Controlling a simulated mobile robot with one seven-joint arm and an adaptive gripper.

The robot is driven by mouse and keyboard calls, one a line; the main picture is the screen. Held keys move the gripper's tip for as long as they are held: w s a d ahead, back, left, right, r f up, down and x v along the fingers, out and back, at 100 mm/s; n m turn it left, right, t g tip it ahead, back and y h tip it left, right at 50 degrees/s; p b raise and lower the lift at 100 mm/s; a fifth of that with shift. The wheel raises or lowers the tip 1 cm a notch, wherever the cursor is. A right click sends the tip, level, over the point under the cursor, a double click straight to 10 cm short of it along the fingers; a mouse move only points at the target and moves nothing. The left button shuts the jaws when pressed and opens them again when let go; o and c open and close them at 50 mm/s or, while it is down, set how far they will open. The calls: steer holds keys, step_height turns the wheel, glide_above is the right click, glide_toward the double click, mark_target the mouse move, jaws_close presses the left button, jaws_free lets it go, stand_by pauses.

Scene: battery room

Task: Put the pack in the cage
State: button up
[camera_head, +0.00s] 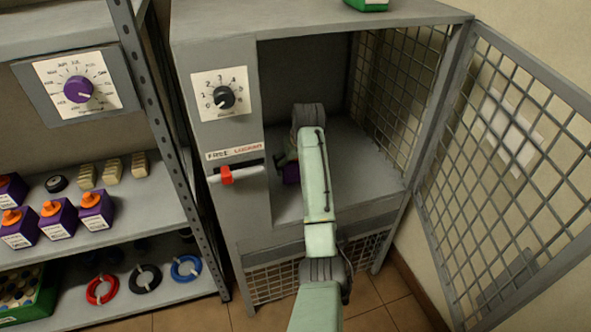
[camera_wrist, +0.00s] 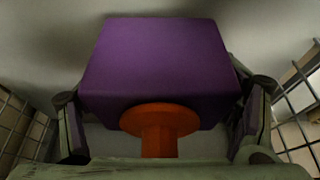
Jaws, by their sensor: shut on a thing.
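The cage (camera_head: 290,52) is a grey cabinet with mesh sides, and its mesh door (camera_head: 510,165) stands open to the right. My arm reaches through the opening into it. The pack (camera_wrist: 160,60) is purple with an orange knob (camera_wrist: 160,127) and fills the middle of the wrist view. My gripper (camera_wrist: 160,108) is shut on it, one finger at each side. In the head view, only a small purple part of the pack (camera_head: 291,174) shows beside my arm, inside the cage. I cannot tell whether its underside touches the cage floor (camera_head: 375,178).
Left of the cage, a shelf (camera_head: 140,210) bears several other purple packs (camera_head: 58,219) with orange knobs. Red, black and blue rings (camera_head: 186,268) lie on the lower shelf. The cage front has a dial (camera_head: 223,97) and a red-tipped handle (camera_head: 227,175).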

mark_target(295, 176)
steer(key=shift+f+p, duration=0.45)
steer(key=shift+f, duration=2.1)
steer(key=o, duration=1.9)
steer(key=shift+f, duration=0.15)
steer(key=b+v, duration=0.1)
steer(key=v, duration=1.1)
steer(key=shift+b, duration=0.4)
